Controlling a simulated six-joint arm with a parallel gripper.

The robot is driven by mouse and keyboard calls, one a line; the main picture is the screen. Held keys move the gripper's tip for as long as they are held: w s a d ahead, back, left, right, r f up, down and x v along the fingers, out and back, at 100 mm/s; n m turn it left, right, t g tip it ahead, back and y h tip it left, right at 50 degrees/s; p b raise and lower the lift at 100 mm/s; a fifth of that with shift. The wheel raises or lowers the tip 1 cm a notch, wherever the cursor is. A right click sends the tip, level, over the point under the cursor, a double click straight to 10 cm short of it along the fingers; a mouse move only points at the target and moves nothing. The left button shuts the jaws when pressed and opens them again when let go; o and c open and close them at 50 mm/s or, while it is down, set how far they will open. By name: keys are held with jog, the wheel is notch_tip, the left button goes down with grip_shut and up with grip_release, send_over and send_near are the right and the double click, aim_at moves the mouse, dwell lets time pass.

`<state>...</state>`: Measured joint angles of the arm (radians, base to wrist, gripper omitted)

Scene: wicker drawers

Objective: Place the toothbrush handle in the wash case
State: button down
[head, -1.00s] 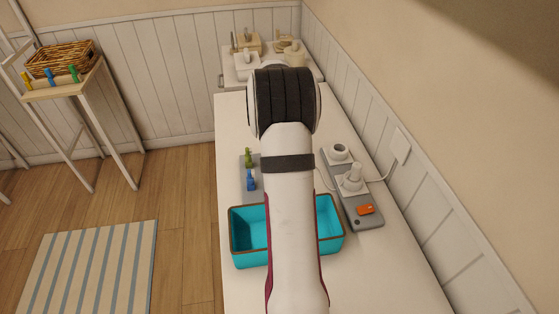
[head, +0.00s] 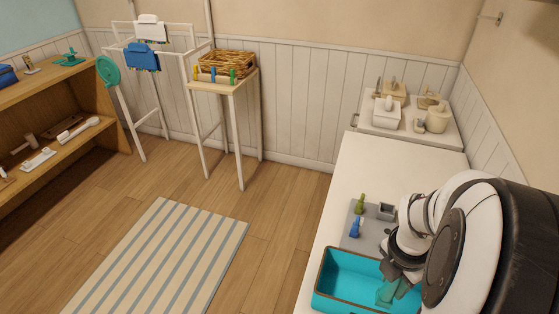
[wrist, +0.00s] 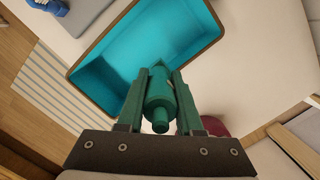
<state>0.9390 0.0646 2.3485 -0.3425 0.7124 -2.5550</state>
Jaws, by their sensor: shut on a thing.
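The wash case, a turquoise open box with a brown rim (head: 335,283), stands on the white counter at the lower right of the head view. It also shows in the wrist view (wrist: 105,85), with its visible floor bare. My gripper (head: 390,288) points down over the right part of the case. In the wrist view, my gripper (wrist: 160,92) is shut on a dark green, stepped cylindrical piece (wrist: 160,100), which I take to be the toothbrush handle. Its far tip lies over the case opening. I cannot tell whether it touches the case floor.
A grey tray (head: 355,240) with a green piece (head: 361,203) and a blue piece (head: 355,228) sits behind the case. White containers (head: 386,114) stand on the far cabinet. The white counter (head: 375,165) is clear between. My arm hides the counter's right side.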

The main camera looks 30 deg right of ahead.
jog(key=w+f, duration=0.2)
jog(key=f, duration=0.1)
jog(key=w+a+f, duration=0.1)
jog(key=w+f, duration=0.2)
jog(key=w+a+f, duration=0.1)
jog(key=w+f, duration=0.2)
jog(key=shift+s, duration=0.1)
jog(key=c, duration=0.6)
grip_release()
jog(key=shift+f, duration=0.1)
jog(key=shift+o, duration=0.2)
notch_tip(320, 180, up, 12)
jog(key=a, duration=0.2)
jog(key=s+a+r+m+y, duration=0.1)
jog(key=s+a+m, duration=0.4)
jog(key=a+m, duration=0.6)
jog(key=s+a+r+m+y, duration=0.2)
jog(key=s+a+m, duration=0.3)
jog(key=a+m, duration=0.7)
jog(key=shift+a+r+y, duration=0.3)
jog(key=shift+a+r, duration=0.05)
jog(key=shift+r, duration=0.35)
